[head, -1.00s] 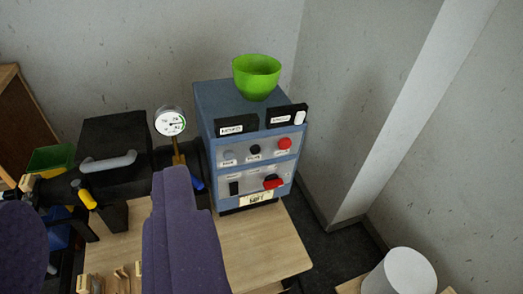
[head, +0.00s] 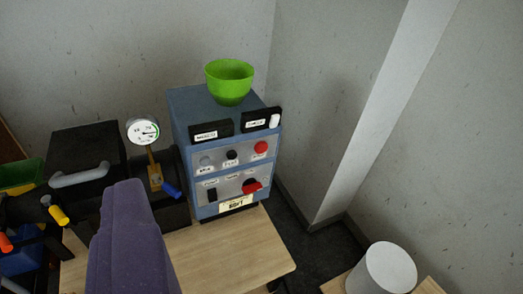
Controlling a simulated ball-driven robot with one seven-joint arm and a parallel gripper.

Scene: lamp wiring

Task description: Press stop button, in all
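A blue control box (head: 184,122) stands on the wooden table. A round red button (head: 261,147) sits at the right of its upper panel row, beside a black button (head: 232,155) and a grey one (head: 206,161). A larger red knob (head: 252,186) sits at the right of the lower row, with a black switch (head: 212,195) to its left. The small labels are too blurred to read surely. A purple fuzzy part, seemingly of my gripper (head: 130,240), rises at the lower left, apart from the buttons in the picture. Its opening is not shown.
A green bowl (head: 230,82) stands on the box. A pressure gauge (head: 143,131) and a black machine with a grey handle (head: 80,178) stand left of it. The tabletop (head: 240,250) in front is bare. A white cylinder (head: 385,268) stands at lower right.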

